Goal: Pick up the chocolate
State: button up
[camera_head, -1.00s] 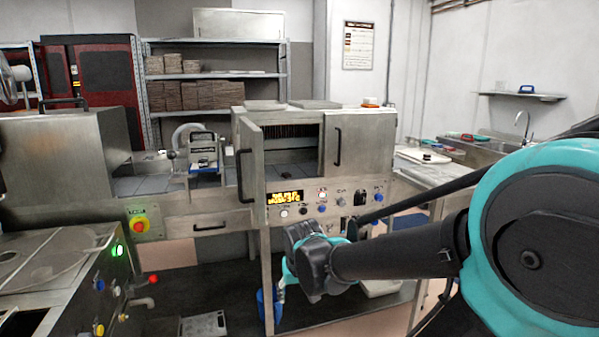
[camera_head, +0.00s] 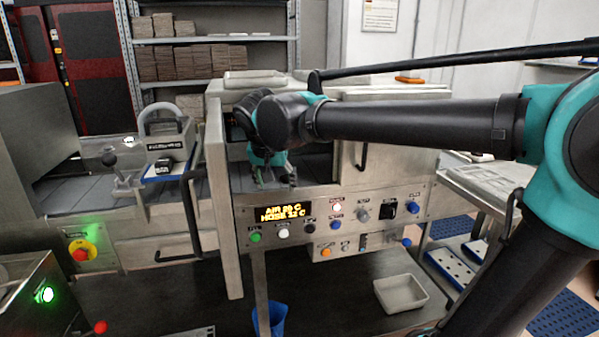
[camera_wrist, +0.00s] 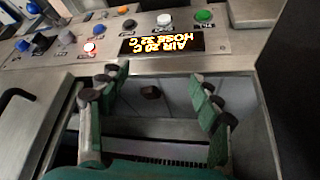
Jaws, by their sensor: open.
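No contact shows. In the head view my gripper (camera_head: 275,181) is at the compartment opening, pointing down, with its fingers apart. I cannot make out the chocolate in the head view, where my gripper and arm cover that area.
The open door (camera_head: 221,200) stands just left of my gripper. The control panel (camera_head: 345,215) with buttons and a lit display lies below the opening. A closed door (camera_head: 385,150) is on the right. A pale tray (camera_head: 400,293) sits on the lower shelf.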

send_over(286, 178)
jog(key=s, duration=0.2)
jog(key=shift+s+a, duration=0.1)
jog(key=shift+s, duration=0.05)
jog(key=shift+x, duration=2.45)
jog(key=shift+c, duration=0.6)
jog(key=c, duration=0.8)
